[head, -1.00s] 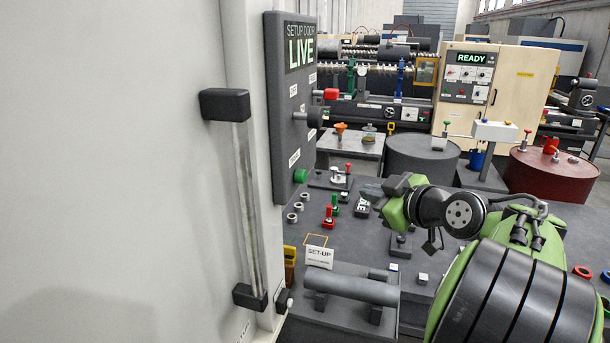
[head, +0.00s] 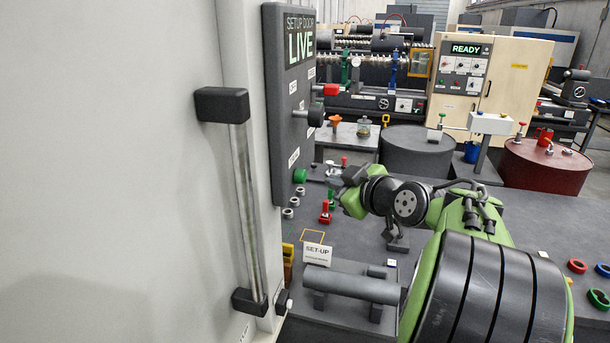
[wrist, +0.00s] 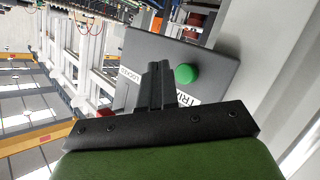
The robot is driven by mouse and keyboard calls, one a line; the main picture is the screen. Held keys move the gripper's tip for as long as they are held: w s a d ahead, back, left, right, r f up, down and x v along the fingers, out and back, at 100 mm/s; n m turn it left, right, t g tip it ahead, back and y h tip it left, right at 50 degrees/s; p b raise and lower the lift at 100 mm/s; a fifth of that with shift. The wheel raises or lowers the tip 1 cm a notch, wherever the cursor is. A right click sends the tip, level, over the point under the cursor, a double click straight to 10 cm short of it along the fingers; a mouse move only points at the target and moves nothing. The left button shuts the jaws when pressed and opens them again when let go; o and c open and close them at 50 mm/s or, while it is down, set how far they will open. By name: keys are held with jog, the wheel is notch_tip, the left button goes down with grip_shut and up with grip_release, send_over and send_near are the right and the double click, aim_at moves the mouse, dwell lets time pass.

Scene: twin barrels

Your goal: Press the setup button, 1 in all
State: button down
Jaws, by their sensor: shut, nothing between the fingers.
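The green button (head: 300,175) sits low on the dark panel (head: 283,125) headed "SETUP DOOR", whose display reads "LIVE". It also shows in the wrist view (wrist: 187,73), beside a partly hidden label. My gripper (head: 338,182) is just right of the green button in the head view, apart from it as far as I can see. In the wrist view its fingers (wrist: 160,68) are together and empty, pointing toward the panel, with the button to their right.
A red knob (head: 327,90) and a black knob (head: 315,115) stick out of the panel above the button. A tall door handle (head: 240,200) is at left. A "SET-UP" sign (head: 318,253) and a grey bar (head: 350,285) stand on the bench below.

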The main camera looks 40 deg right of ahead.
aim_at(300, 176)
jog(key=shift+w+a+b, duration=0.3)
jog(key=shift+w+a, duration=0.45)
jog(key=shift+w, duration=0.35)
dwell(1.1)
jog(key=shift+w+a+b, duration=0.25)
jog(key=shift+w+b, duration=0.05)
jog(key=shift+w, duration=0.05)
